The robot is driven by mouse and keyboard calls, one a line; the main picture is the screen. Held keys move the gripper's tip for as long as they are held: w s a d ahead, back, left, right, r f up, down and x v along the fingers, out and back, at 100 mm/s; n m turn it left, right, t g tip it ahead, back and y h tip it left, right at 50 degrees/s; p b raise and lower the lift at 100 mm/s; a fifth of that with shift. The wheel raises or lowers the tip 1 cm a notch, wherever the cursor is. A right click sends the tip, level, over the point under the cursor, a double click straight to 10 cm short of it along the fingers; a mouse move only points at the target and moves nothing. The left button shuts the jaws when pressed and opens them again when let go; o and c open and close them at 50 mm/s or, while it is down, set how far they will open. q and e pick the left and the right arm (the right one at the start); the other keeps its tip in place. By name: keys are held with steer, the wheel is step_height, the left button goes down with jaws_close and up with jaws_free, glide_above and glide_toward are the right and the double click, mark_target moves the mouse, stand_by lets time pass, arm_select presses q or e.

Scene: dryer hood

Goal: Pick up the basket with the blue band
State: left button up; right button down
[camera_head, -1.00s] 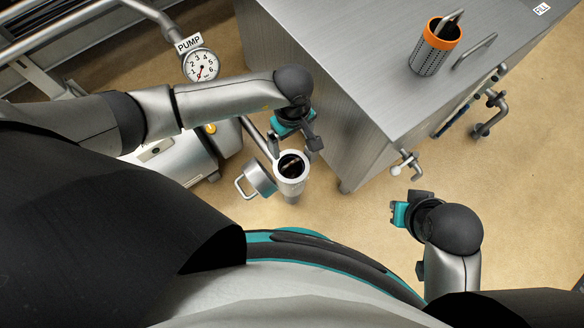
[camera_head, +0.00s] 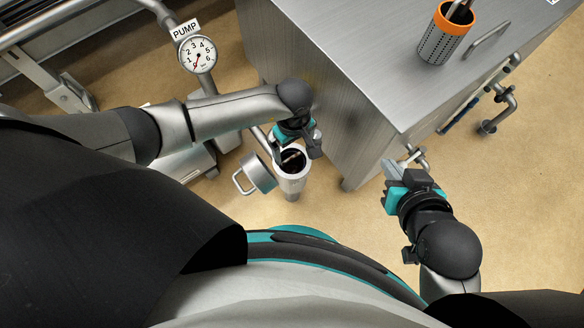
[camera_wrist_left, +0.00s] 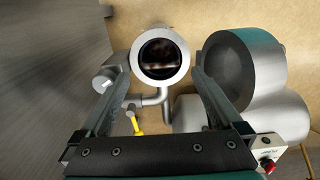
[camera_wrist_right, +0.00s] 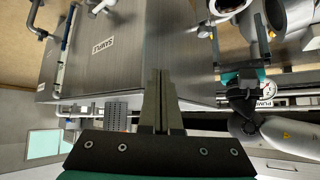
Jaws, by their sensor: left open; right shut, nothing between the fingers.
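No basket with a blue band can be made out. A perforated metal basket with an orange band (camera_head: 446,33) stands upright on the steel cabinet. An open round strainer housing (camera_head: 291,184) stands below my left gripper; its dark inside (camera_wrist_left: 160,57) holds something I cannot identify. My left gripper (camera_head: 297,150) is open and empty above the housing, its fingers on either side of the mouth in the left wrist view. My right gripper (camera_head: 391,168) is shut and empty in front of the cabinet; its closed fingers show in the right wrist view (camera_wrist_right: 157,78).
The steel cabinet (camera_head: 345,60) fills the upper right, with a handle on top and valves (camera_head: 492,122) on its side. A round lid with a handle (camera_head: 257,174) hangs open left of the housing. A pump gauge (camera_head: 198,54) stands upper left. Floor right of my right gripper is clear.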

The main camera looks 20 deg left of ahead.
mark_target(292, 157)
arm_select(q)
steer(key=shift+f+b, duration=0.45)
steer(key=shift+f, duration=0.15)
steer(key=shift+w+a+f+b, duration=0.15)
steer(key=shift+a+f+b, duration=0.05)
steer(key=shift+f+b, duration=0.9)
steer(key=shift+f, duration=0.35)
steer(key=shift+f+b, duration=0.4)
steer(key=shift+f, duration=0.25)
arm_select(e)
steer(key=a+r+t+y, duration=0.3)
steer(key=a+t, duration=0.3)
steer(key=shift+w+m+t, duration=0.25)
steer(key=shift+m+t, duration=0.05)
steer(key=shift+t, duration=0.1)
steer(key=shift+r, duration=0.1)
arm_select(q)
steer(key=shift+w, duration=0.1)
jaws_close()
